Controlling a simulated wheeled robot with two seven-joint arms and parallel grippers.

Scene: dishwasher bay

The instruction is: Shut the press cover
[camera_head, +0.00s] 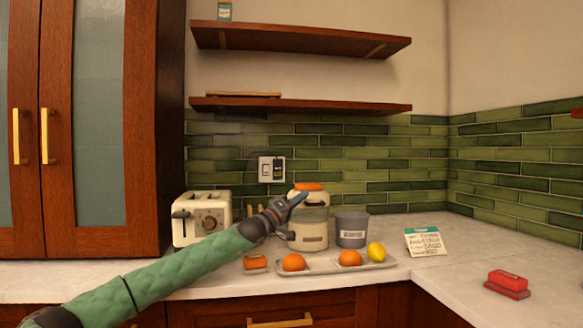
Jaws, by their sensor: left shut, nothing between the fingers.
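The press (308,240) is a cream appliance on the counter with a greyish see-through middle and an orange top piece. A faint clear outline shows to the upper left of it, in front of the wall outlet; I cannot tell for sure whether this is the cover standing open. My left gripper (300,198) is shut and empty. It is at the upper part of the press, overlapping its left side in the picture and hiding some of it. I cannot tell whether the fingertips touch it. My right gripper is not in view.
A cream toaster (201,218) stands left of the press, a grey canister (352,230) right of it. In front lies a tray (322,267) with two oranges and a lemon (376,252). A card (425,241) and a red object (507,283) are farther right. Shelves (300,105) hang above.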

